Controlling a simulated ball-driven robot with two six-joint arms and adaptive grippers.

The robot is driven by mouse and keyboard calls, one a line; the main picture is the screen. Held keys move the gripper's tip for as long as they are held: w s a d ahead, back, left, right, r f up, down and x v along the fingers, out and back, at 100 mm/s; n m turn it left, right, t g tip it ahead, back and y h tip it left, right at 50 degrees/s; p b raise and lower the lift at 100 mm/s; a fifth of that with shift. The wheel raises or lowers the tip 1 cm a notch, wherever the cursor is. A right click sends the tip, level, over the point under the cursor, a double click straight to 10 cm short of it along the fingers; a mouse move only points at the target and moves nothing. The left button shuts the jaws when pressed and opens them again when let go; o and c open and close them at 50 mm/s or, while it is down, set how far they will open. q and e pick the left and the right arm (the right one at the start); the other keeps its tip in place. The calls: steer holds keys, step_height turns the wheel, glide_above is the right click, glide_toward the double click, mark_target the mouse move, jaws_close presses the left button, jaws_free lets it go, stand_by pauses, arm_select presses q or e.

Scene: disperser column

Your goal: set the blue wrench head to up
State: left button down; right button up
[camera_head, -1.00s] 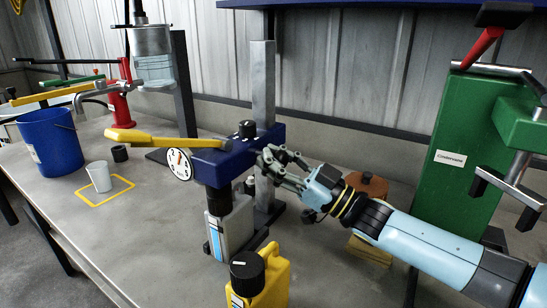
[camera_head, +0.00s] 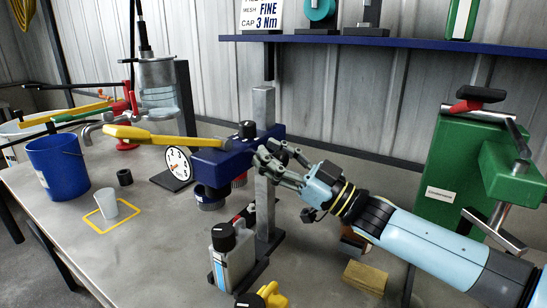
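The blue wrench head (camera_head: 222,163) sits on the upper part of a grey upright column (camera_head: 264,105), with a yellow lever (camera_head: 150,136) reaching left and a black knob on top. A dark-ended cylinder (camera_head: 210,198) hangs below it, clear of the grey bottle (camera_head: 233,262). My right gripper (camera_head: 268,164) is at the right end of the head, in front of the column. Its fingers appear closed around that end; the exact contact is partly hidden. My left gripper is not in view.
A round dial (camera_head: 178,164) shows left of the head. A blue bucket (camera_head: 55,165) and a white cup (camera_head: 106,203) stand at left. A green machine (camera_head: 455,170) stands at right, a wooden block (camera_head: 365,277) at front. A blue shelf (camera_head: 360,41) runs behind.

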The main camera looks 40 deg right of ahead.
steer(key=o, duration=0.3)
steer(key=shift+f, duration=0.1)
steer(key=shift+o, duration=0.2)
steer(key=shift+f, duration=0.1)
steer(key=shift+s+d, duration=0.1)
steer(key=v, duration=1.2)
